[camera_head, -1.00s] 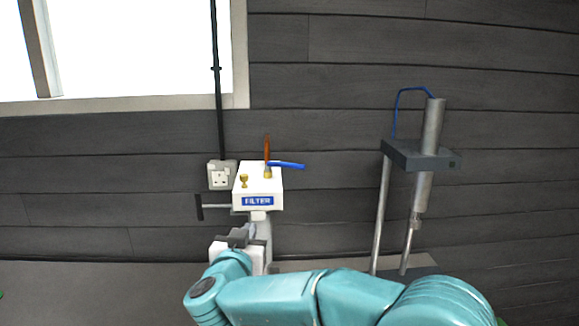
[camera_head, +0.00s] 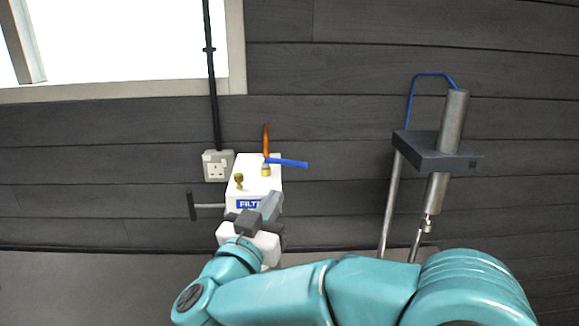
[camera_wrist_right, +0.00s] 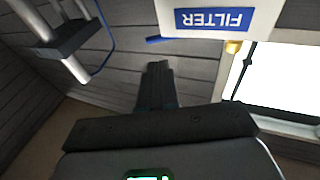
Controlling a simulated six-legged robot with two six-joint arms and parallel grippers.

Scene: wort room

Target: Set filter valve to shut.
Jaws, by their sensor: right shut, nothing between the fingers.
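The filter valve is a white box (camera_head: 240,189) with a blue FILTER label (camera_head: 246,204). On top, a brass stem (camera_head: 266,170) carries a blue lever (camera_head: 287,162) that points to the right. A copper-coloured pipe (camera_head: 266,138) rises behind it. My right gripper (camera_head: 272,203) is shut and empty in front of the box, below the lever, and covers part of the label. In the right wrist view, its closed fingers (camera_wrist_right: 157,72) sit below the blue lever's tip (camera_wrist_right: 153,39) in the picture, apart from it. The label (camera_wrist_right: 215,19) shows upside down there. My left gripper is out of view.
A small brass knob (camera_head: 239,181) stands on the box, left of the lever. A black-handled crank (camera_head: 192,206) sticks out left. A wall socket (camera_head: 217,166) is behind. A metal cylinder in a grey bracket (camera_head: 425,151) stands to the right. The wall between is clear.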

